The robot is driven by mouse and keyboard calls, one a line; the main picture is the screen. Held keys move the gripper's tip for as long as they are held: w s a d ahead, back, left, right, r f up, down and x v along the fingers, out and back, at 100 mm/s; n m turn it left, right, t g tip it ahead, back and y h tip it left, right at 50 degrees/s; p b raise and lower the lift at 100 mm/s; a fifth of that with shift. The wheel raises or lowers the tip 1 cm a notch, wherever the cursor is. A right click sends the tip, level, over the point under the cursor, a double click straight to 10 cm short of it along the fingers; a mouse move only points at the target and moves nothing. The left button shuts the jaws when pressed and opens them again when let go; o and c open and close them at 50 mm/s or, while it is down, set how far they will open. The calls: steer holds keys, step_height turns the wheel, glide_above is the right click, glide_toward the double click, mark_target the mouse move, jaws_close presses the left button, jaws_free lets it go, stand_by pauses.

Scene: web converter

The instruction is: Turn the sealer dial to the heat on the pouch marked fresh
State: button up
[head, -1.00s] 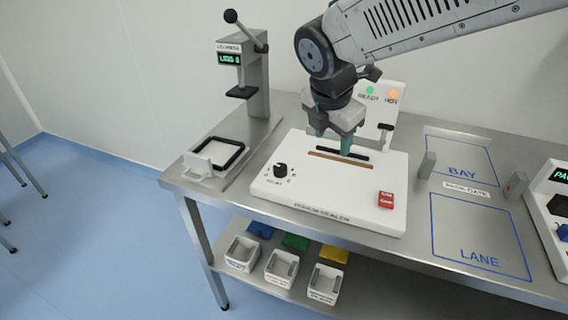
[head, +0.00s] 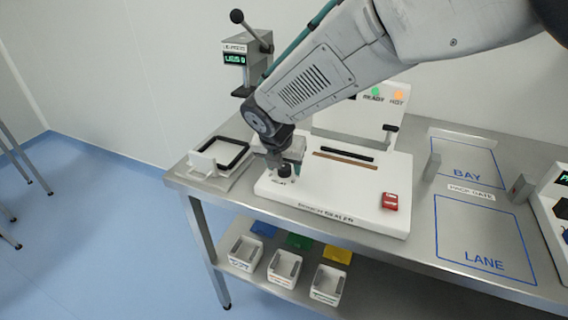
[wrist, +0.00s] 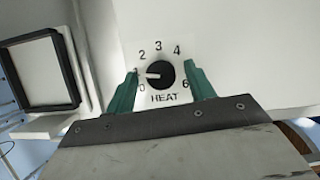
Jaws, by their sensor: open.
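The sealer dial (wrist: 161,74) is a round black knob on a white plate marked HEAT, with numbers from 0 to 6 around it. Its white pointer is at the left, at about 1, where a finger partly covers the number. My gripper (wrist: 162,82) is open, with one green finger on each side of the dial. I cannot tell whether the fingers touch it. In the head view my gripper (head: 284,170) is low over the left end of the white pouch sealer (head: 330,200), and the dial (head: 285,170) shows there partly. I make out no pouch marked fresh.
A black-framed tray (head: 221,153) sits left of the sealer, below a lever press (head: 236,58). A red button block (head: 390,201) is on the sealer's right. Small white bins (head: 284,267) stand on the lower shelf. The BAY and LANE outlines are empty.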

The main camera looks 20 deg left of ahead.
steer(key=c, duration=1)
